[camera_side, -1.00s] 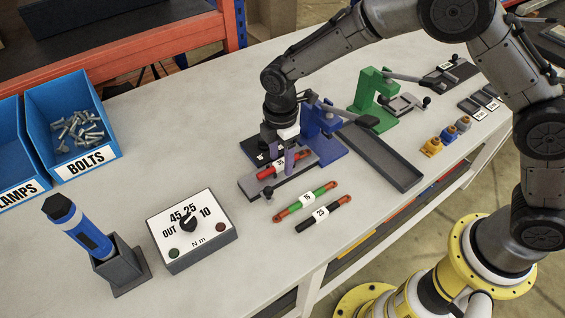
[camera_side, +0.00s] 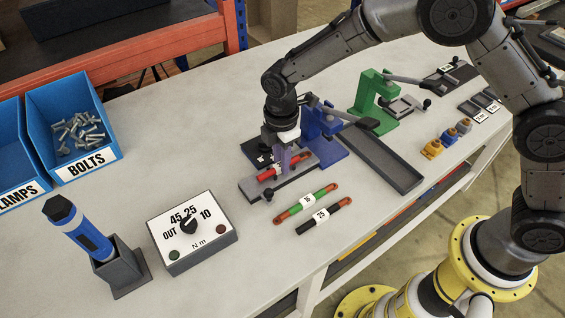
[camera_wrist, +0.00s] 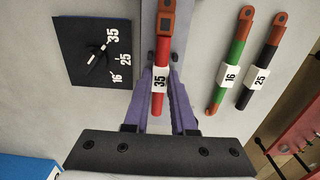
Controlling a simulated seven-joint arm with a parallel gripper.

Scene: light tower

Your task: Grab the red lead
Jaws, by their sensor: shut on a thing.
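The red lead (camera_side: 268,174) carries a white label marked 35 and lies along the grey block (camera_side: 250,187) in front of the blue press. My gripper (camera_side: 284,165) points down over it, its purple fingers shut on the lead around the label. In the wrist view the red lead (camera_wrist: 158,105) runs lengthwise between the two purple fingers (camera_wrist: 160,88), its copper-coloured end (camera_wrist: 166,18) pointing away over a grey surface. I cannot tell whether the lead is clear of the block.
A green lead (camera_side: 320,197) marked 16 and a black lead (camera_side: 308,226) marked 25 lie nearby on the bench. A blue press (camera_side: 327,142) and grey tray (camera_side: 385,160) stand close on the right. A torque box (camera_side: 192,240) stands at front left.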

